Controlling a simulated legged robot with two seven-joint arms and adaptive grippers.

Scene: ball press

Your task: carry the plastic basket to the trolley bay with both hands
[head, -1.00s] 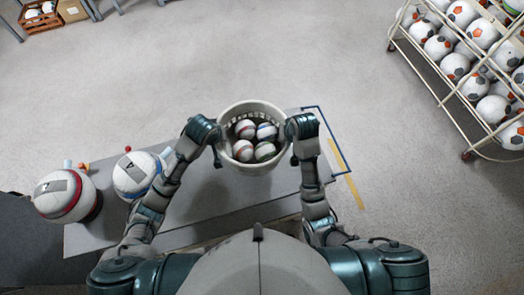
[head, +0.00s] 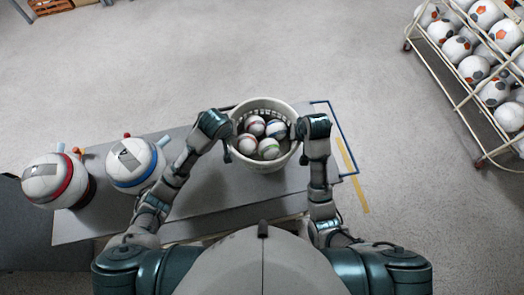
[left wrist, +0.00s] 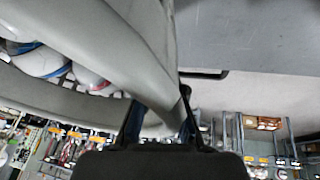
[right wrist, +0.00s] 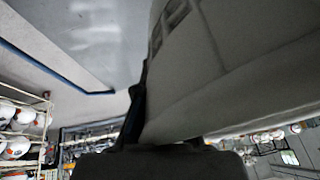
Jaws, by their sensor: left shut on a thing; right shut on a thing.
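The plastic basket (head: 264,170) is round and pale, with several small balls inside it. In the head view it is in front of me, over the right part of the grey table (head: 205,195). My left gripper (head: 230,138) is shut on its left rim and my right gripper (head: 298,140) is shut on its right rim. The basket's wall fills much of the left wrist view (left wrist: 120,50) and the right wrist view (right wrist: 230,80). The basket looks about upright. I cannot tell its height above the table. No trolley bay can be identified for certain.
Two large balls, one red-banded (head: 55,180) and one blue-banded (head: 135,163), sit at the table's left. A blue outline (head: 347,150) and yellow strip (head: 352,178) lie at the right end. A wheeled rack of footballs (head: 470,75) stands far right. Open floor lies beyond the table.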

